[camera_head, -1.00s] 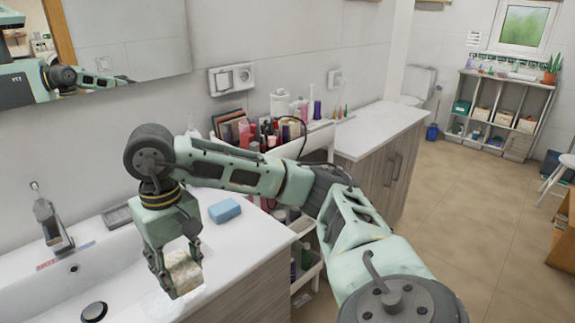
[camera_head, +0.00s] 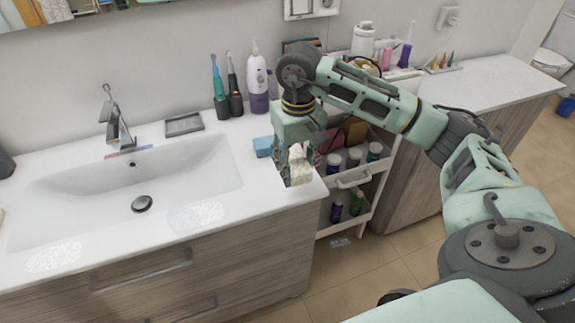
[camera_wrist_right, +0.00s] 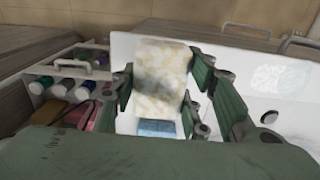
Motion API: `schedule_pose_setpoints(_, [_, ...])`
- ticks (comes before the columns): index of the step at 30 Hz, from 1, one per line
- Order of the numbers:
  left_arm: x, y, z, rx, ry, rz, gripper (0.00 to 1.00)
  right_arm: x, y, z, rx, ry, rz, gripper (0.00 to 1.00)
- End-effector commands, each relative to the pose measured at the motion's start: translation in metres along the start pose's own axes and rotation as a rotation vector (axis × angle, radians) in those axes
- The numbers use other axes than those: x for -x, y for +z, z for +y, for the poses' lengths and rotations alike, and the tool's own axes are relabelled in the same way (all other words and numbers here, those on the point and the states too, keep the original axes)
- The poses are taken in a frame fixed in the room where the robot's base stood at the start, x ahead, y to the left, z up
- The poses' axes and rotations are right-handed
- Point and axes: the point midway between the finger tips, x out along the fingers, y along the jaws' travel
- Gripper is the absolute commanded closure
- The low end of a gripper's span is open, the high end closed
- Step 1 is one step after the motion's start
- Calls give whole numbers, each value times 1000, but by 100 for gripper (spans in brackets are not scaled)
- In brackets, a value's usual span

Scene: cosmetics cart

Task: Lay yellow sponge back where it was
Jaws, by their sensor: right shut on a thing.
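My right gripper (camera_head: 297,170) is shut on a pale cream-yellow sponge (camera_head: 300,168). It holds the sponge at the front right corner of the white sink counter (camera_head: 240,212). In the right wrist view the sponge (camera_wrist_right: 162,78) stands out between the fingers (camera_wrist_right: 160,95). I cannot tell whether its lower edge touches the counter. A blue sponge (camera_head: 263,146) lies on the counter just behind and left of the gripper; it also shows in the wrist view (camera_wrist_right: 157,127). My left gripper is not in view.
Whitish patches mark the counter front (camera_head: 196,217) and front left (camera_head: 53,257). A grey soap dish (camera_head: 184,124), toothbrushes (camera_head: 219,92) and a purple-white bottle (camera_head: 258,84) stand at the back. The cosmetics cart (camera_head: 352,178) stands right of the counter.

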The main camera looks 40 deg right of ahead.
Motion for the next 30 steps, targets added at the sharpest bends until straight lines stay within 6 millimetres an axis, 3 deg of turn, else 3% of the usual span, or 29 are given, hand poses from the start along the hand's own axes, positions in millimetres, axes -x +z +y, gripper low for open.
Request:
schedule_pose_setpoints(3, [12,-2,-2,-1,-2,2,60,-13,-24,-6,-2,0,-5,79])
schedule_pose_setpoints(9, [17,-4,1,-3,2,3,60,-28,-47,-9,-1,2,-3,79])
schedule_pose_setpoints(20, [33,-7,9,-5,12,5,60,-67,-49,-9,-1,2,-4,79])
schedule_pose_setpoints(30, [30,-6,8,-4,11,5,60,-73,-50,-9,0,2,0,79])
